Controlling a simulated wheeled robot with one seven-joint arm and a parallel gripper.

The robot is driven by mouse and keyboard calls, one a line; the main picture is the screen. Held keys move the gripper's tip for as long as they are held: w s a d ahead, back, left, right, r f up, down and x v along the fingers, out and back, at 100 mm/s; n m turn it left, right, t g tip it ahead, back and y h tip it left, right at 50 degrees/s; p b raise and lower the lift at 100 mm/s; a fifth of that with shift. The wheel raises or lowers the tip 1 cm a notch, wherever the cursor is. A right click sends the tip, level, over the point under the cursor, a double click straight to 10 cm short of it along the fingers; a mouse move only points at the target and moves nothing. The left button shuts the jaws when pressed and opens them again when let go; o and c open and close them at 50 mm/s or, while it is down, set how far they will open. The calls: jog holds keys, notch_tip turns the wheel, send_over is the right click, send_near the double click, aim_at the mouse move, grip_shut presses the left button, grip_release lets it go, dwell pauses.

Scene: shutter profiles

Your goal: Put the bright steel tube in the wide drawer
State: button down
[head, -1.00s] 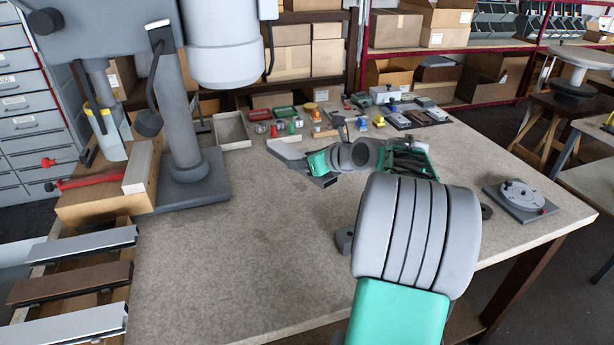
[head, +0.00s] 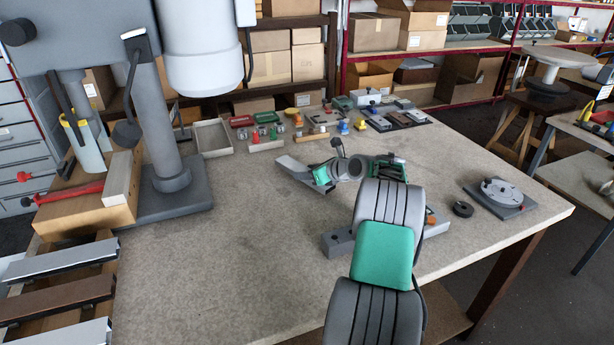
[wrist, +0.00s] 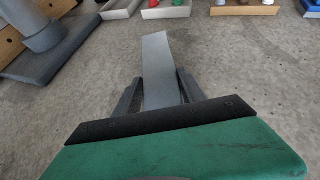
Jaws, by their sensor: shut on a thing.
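My gripper (head: 325,174) is shut on a grey metal piece (head: 297,169) with a long flat face, over the middle of the workbench. In the wrist view the piece (wrist: 158,62) stands out beyond the two dark fingers of the gripper (wrist: 157,92). It looks like the bright steel tube, though its open end is not visible. A grey drawer cabinet (head: 25,155) stands at the far left with its visible drawers shut. I cannot tell which drawer is the wide one, and the drill press hides part of the cabinet.
The drill press (head: 166,130) stands at the bench's left. Two silver profiles and a brown profile (head: 60,298) lie on a wooden rack at lower left. Small parts and a tray (head: 212,138) line the back. A round fixture (head: 500,193) sits right. The bench's front-left is clear.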

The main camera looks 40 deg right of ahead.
jog(key=shift+f, duration=0.55)
jog(key=shift+f, duration=0.15)
jog(key=c, duration=0.7)
grip_release()
jog(key=shift+f, duration=0.1)
jog(key=shift+o, duration=0.2)
